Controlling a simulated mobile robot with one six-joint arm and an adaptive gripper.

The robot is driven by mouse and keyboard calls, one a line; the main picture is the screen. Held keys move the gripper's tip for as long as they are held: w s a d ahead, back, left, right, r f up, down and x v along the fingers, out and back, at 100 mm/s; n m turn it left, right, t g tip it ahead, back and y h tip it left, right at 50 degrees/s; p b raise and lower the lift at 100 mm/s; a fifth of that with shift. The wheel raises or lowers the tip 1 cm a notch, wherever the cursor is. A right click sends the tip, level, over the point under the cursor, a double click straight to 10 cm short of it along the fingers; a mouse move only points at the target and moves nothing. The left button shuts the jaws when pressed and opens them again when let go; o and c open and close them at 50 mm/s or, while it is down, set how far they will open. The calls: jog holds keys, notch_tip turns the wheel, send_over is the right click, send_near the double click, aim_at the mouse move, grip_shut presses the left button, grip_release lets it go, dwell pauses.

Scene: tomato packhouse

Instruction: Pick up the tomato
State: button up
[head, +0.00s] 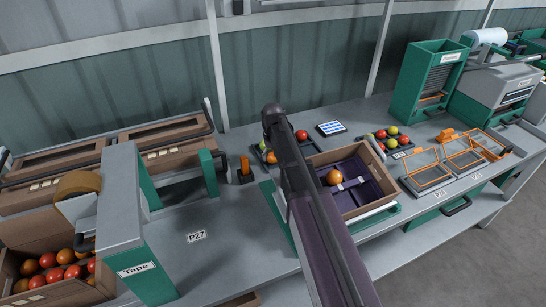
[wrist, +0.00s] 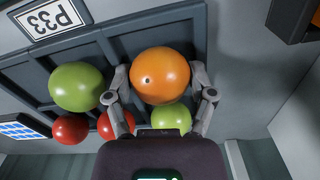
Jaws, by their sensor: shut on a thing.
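In the wrist view, my gripper (wrist: 160,74) has one finger on each side of an orange tomato (wrist: 160,76) and is shut on it. The tomato is over a dark compartment tray (wrist: 122,45); whether it is clear of the tray floor I cannot tell. A large green tomato (wrist: 76,87) is to the left, a smaller green one (wrist: 171,118) just below the held one, and red tomatoes (wrist: 70,129) at lower left.
In the head view, a brown crate (head: 385,168) holding an orange tomato (head: 333,177) stands right of my arm. A blue-and-white panel (head: 331,128) lies behind it. Another tomato tray (head: 403,153) and orange frames (head: 428,176) are further right. The bench near label P27 (head: 197,237) is clear.

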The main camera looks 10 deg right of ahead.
jog(key=shift+r+p, duration=4.8)
jog(key=shift+r, duration=0.1)
jog(key=shift+r, duration=0.1)
notch_tip(320, 180, up, 13)
jog(key=p, duration=1.3)
jog(key=shift+s, duration=0.1)
